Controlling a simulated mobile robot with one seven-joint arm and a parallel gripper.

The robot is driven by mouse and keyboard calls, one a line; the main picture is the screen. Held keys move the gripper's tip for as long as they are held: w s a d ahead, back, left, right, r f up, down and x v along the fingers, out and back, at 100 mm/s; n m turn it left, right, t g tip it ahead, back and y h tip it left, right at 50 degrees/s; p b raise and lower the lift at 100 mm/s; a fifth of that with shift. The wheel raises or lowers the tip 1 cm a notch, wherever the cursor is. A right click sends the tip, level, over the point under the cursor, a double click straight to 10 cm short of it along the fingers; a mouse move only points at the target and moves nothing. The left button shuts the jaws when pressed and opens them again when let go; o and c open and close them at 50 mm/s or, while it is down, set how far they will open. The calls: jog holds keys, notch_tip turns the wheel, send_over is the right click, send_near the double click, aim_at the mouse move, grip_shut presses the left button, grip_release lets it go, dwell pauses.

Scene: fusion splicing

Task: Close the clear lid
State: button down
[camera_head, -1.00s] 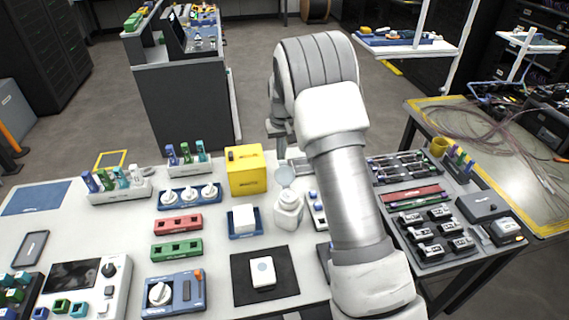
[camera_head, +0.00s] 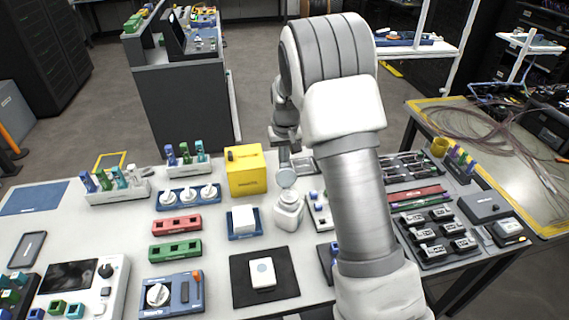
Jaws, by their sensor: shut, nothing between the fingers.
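A white bottle (camera_head: 288,213) stands on the white table, right of centre. A round, pale, see-through lid (camera_head: 286,178) stands up at the bottle's top on the far side, open. My gripper (camera_head: 284,163) is shut and empty, pointing down just behind and above the lid. It looks close to the lid's upper edge, but I cannot tell whether it touches. My arm covers part of the table to the right of the bottle.
A yellow box (camera_head: 246,171) stands left of the gripper. A white block in a blue tray (camera_head: 232,233) sits left of the bottle. A black mat (camera_head: 240,287) with a white device lies in front. A dark tray (camera_head: 417,259) of small modules lies right of my arm.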

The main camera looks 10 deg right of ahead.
aim_at(287, 173)
jog(key=shift+s+f+b, duration=0.2)
jog(key=shift+s+b, duration=0.5)
jog(key=shift+s, duration=1.65)
notch_tip(287, 173, up, 7)
jog(key=p, duration=0.4)
jog(key=shift+p, duration=0.4)
jog(key=shift+r, duration=0.15)
jog(key=s+r+t, duration=0.2)
jog(key=s+r, duration=1.1)
jog(key=r, duration=0.1)
jog(key=s+r+t, duration=0.1)
jog(key=s+r, duration=0.2)
jog(key=s, duration=1.3)
jog(key=shift+s+r+t, duration=0.15)
jog(key=shift+s+t, duration=0.15)
jog(key=shift+t, duration=0.1)
jog(key=shift+a, duration=0.2)
